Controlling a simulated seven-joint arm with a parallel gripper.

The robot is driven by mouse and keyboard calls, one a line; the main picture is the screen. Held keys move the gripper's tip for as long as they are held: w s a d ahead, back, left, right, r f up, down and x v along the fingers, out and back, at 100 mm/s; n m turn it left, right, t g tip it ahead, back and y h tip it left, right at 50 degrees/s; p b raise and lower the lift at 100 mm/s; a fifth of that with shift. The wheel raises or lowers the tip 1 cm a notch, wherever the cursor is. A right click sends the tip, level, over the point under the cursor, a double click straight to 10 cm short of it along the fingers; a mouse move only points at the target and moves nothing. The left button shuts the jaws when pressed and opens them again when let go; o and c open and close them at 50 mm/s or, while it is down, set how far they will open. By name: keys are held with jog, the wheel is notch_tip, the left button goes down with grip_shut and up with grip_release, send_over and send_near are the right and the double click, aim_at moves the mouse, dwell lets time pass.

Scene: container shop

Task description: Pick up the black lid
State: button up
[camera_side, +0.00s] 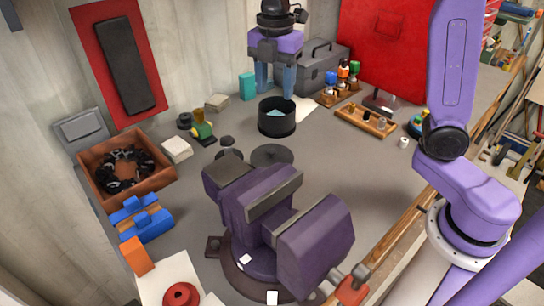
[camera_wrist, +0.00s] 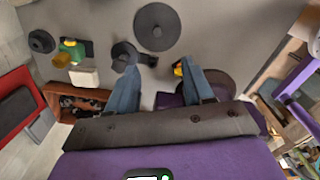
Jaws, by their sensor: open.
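The black lid (camera_side: 272,155) is a flat dark disc lying on the grey bench, behind the purple vise. In the wrist view the lid (camera_wrist: 157,27) is a round disc with a small centre mark, near the top middle, beyond the fingertips. A black round pot (camera_side: 277,117) with something light blue inside stands behind the lid in the side view. My gripper (camera_side: 275,89) points down at the back of the bench, above and apart from the lid. Its two blue fingers are spread and empty; they also show in the wrist view (camera_wrist: 160,73).
The big purple vise (camera_side: 262,195) stands in front of the lid. Small dark parts (camera_side: 228,147) lie just left of it. Bench right of the lid is clear.

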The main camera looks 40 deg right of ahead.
send_over(272, 151)
jog(key=f, duration=1.1)
jog(key=shift+w+d+f, duration=0.25)
jog(key=shift+d+f, duration=0.1)
jog(key=shift+s+a+f, duration=0.15)
jog(key=shift+f, duration=1.25)
jog(key=shift+s+a+f, duration=0.1)
jog(key=shift+a+f, duration=0.05)
jog(key=shift+f, duration=1.2)
grip_shut()
